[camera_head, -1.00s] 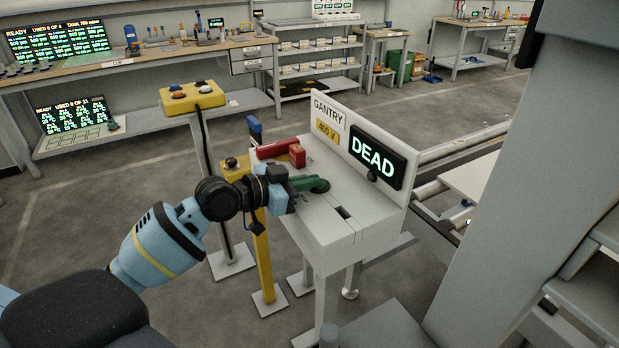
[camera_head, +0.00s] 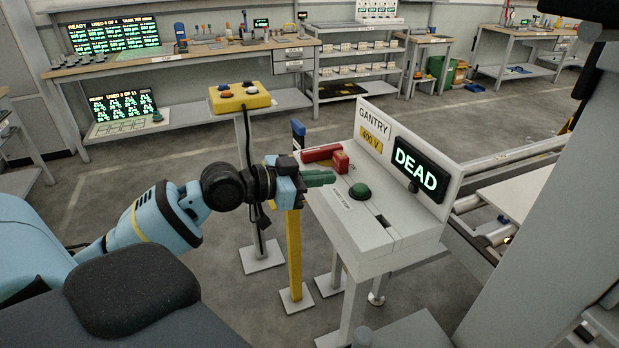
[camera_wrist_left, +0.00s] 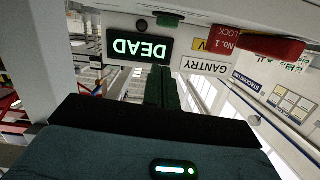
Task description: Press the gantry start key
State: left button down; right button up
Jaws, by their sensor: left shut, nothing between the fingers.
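The gantry console (camera_head: 375,238) is a light grey box with an upright panel (camera_head: 374,124) reading "GANTRY", and its display (camera_head: 420,170) reads "DEAD". A round green key (camera_head: 360,191) stands on its top; it also shows in the upside-down left wrist view (camera_wrist_left: 170,19). My left gripper (camera_head: 334,178) is shut and empty, its green fingers pointing toward the console, to the left of the green key and apart from it in the picture. Its fingers (camera_wrist_left: 162,72) also show in the wrist view, below the display. My right gripper is not in view.
A red lock piece (camera_head: 341,162) sits on the console top behind my fingers. A yellow post (camera_head: 293,255) stands below my gripper, its top hidden. A yellow button box (camera_head: 239,97) is on a stand farther left. Benches line the back wall; open floor lies between.

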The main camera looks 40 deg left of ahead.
pick_arm(q)
jog(key=shift+v, duration=1.35)
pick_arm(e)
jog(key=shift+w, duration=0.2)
pick_arm(q)
jog(key=shift+r, duration=0.15)
jog(key=s+d+f+n+g+y, duration=0.15)
jog(key=s+f, duration=0.35)
jog(key=f, duration=0.7)
jog(key=s+d+f+n+y, duration=0.15)
jog(key=s+f, duration=0.25)
jog(key=f, duration=0.8)
jog(key=s+d+f+g+y, duration=0.1)
jog(key=s+d+f, duration=0.2)
jog(key=s, duration=0.4)
jog(key=s+d+f+n+g+p, duration=0.1)
jog(key=s+d+f, duration=0.3)
jog(key=s+f, duration=0.2)
jog(key=s+d+f+g+y+p, duration=0.1)
jog(key=s+d+f, duration=0.2)
jog(key=s+f, duration=0.2)
jog(key=s, duration=0.3)
jog(key=shift+d+n+y, duration=0.3)
jog(key=shift+n, duration=0.1)
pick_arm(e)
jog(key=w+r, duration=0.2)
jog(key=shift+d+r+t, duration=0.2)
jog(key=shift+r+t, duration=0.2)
